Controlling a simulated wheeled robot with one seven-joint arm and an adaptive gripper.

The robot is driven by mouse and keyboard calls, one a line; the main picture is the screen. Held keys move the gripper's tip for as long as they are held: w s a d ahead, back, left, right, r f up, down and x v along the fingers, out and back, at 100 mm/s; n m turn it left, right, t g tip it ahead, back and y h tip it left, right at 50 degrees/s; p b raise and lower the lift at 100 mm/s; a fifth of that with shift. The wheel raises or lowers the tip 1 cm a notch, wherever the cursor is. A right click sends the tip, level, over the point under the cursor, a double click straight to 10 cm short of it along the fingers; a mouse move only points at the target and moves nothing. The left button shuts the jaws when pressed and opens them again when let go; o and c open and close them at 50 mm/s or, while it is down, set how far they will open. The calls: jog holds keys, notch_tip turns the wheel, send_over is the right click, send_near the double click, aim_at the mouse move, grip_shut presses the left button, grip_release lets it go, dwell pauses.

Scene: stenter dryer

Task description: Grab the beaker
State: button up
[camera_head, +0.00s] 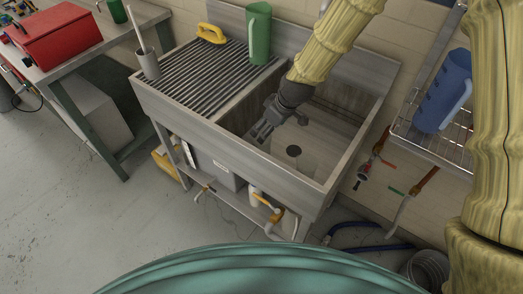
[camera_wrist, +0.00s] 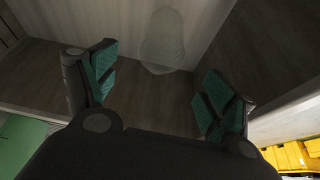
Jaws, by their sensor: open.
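A clear, see-through beaker (camera_wrist: 162,42) shows faintly in the wrist view, in the sink, beyond and between my gripper's fingers. In the head view I cannot make it out surely. My gripper (camera_head: 262,132) reaches down into the sink basin (camera_head: 330,133) near its left wall. In the wrist view my gripper (camera_wrist: 155,85) has its green-padded fingers spread wide with nothing between them. The beaker is apart from the fingers.
A green jug (camera_head: 258,35) stands on the ribbed drainboard (camera_head: 205,75), with a yellow-handled item (camera_head: 211,33) and a grey cup (camera_head: 149,65). A blue jug (camera_head: 442,92) sits on the wire rack at right. The sink's front wall (camera_head: 235,150) borders the basin.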

aim_at(261, 146)
jog(key=shift+s+p+x, duration=0.1)
jog(key=shift+p+x, duration=0.35)
jog(key=shift+x, duration=2.65)
jog(key=shift+s+p+x, duration=0.15)
jog(key=shift+p+x, duration=0.25)
jog(key=shift+x, duration=2.75)
jog(key=shift+d, duration=0.15)
jog(key=c, duration=1)
